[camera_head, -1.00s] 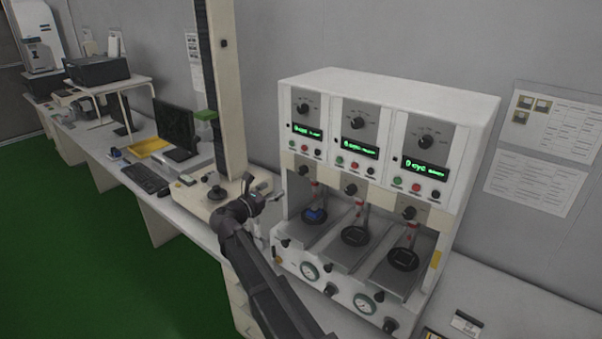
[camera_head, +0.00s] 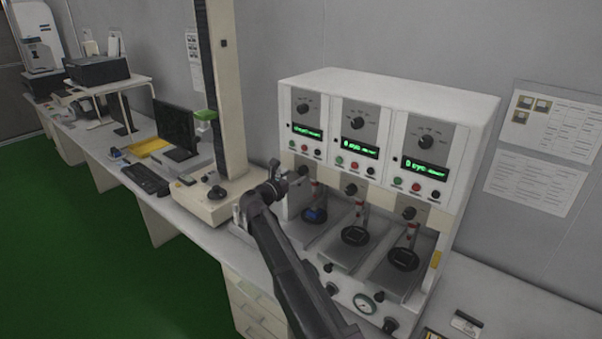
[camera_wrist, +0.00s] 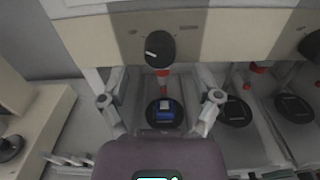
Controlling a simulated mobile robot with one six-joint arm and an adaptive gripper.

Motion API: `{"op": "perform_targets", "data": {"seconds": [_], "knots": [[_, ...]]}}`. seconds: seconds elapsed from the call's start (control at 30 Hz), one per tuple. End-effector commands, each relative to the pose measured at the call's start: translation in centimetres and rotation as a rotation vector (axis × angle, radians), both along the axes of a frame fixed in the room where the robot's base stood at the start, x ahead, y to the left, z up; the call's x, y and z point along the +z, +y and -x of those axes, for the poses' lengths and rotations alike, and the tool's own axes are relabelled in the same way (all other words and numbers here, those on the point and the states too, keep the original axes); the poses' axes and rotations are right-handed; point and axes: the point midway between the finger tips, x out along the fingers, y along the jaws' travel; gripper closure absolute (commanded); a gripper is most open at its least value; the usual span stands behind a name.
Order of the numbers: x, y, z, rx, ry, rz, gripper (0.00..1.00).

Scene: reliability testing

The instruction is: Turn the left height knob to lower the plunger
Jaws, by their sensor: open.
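A white test machine (camera_head: 385,95) has three stations side by side. The left height knob (camera_wrist: 160,50) is black and round with a white mark, on the beige front panel above the left bay. Under it a red-banded plunger (camera_wrist: 163,78) stands over a black round plate carrying a blue block (camera_wrist: 165,107). My gripper (camera_wrist: 159,98) is open and empty, its fingers spread to either side of the plunger and plate, below the knob in the picture. In the head view my gripper (camera_head: 288,183) is at the left bay, close to the knob.
The middle knob (camera_head: 351,189) and right knob (camera_head: 408,213) sit above their own bays. A beige device with a tall column (camera_head: 225,90) stands left of the machine. A keyboard (camera_head: 146,179) lies farther left.

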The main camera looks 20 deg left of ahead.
Motion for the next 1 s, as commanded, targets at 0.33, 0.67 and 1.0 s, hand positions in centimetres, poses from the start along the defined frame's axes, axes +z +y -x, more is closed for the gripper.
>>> {"op": "perform_targets", "data": {"seconds": [0.33, 0.67, 1.0], "knots": [[0.0, -1.2, -3.1, 0.001, 0.0, 0.0, 0.18], [0.0, -1.4, -3.3, 0.001, 0.0, 0.0, 0.18], [0.0, -1.4, -3.3, 0.001, 0.0, 0.0, 1.0]]}}
